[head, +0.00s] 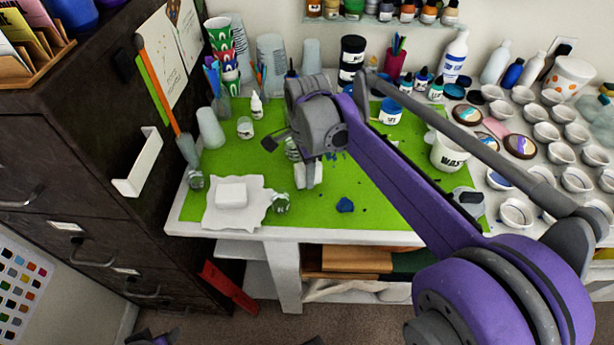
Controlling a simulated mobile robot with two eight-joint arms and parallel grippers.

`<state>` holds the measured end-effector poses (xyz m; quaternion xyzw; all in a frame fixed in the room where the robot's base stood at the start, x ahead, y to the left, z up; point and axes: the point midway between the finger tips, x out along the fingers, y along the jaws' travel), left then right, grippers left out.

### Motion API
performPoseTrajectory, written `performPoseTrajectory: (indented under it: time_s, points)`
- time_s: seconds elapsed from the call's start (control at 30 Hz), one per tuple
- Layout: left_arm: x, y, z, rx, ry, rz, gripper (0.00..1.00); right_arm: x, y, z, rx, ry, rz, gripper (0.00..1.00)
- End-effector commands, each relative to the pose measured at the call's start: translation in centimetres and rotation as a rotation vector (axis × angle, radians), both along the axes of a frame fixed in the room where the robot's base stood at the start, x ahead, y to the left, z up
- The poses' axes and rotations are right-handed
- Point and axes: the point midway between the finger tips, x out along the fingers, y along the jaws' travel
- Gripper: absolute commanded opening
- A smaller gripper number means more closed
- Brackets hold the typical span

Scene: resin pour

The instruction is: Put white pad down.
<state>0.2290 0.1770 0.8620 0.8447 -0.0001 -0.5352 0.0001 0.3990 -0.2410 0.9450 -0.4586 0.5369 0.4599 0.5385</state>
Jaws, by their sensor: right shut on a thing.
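My right gripper (308,182) reaches down over the front middle of the green mat (385,205). It is shut on a small white thing, which looks like the white pad (303,174); the gripper hides much of it. I cannot tell whether it touches the mat. A separate white block (231,194) lies to the left on a white wavy-edged sheet (216,218).
A white waste bucket (449,153) stands farther right. Cups and bottles line the back. The mat's front middle has free room.

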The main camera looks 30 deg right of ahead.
Motion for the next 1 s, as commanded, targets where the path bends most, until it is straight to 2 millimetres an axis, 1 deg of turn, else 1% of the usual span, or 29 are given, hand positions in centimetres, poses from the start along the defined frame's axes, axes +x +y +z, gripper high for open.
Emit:
performPoseTrajectory:
  time_s: [0.03,0.1,0.37,0.5,0.53,0.67,0.7,1.0]
  points:
    - [0.0,0.0,-0.1,0.000,0.000,0.000,0.50,0.0,0.0,-0.7,0.000,0.000,0.000,0.00]
    - [0.0,0.0,-0.2,0.000,0.001,0.000,0.50,0.0,0.0,-1.2,0.000,0.000,0.000,0.00]
    - [0.0,0.0,-0.2,0.000,0.001,0.000,0.50,0.0,0.0,-1.4,0.000,0.000,0.000,0.00]
    - [-0.1,0.0,-0.4,0.000,0.001,0.000,0.50,0.0,0.0,-1.8,0.000,0.000,0.000,0.00]
    - [-0.1,0.0,-0.4,0.000,0.001,0.000,0.50,0.0,0.0,-1.7,0.000,0.000,0.000,0.44]
    - [-0.1,0.0,-0.3,0.000,0.001,0.000,0.50,0.0,0.0,-1.7,0.000,0.000,0.000,0.67]
    - [-0.1,0.0,-0.3,0.000,0.001,0.000,0.50,0.0,0.0,-1.7,0.000,0.000,0.000,0.68]
    - [0.0,0.0,-0.1,0.000,0.000,0.000,0.50,0.0,0.0,-1.4,0.000,0.000,0.000,0.68]
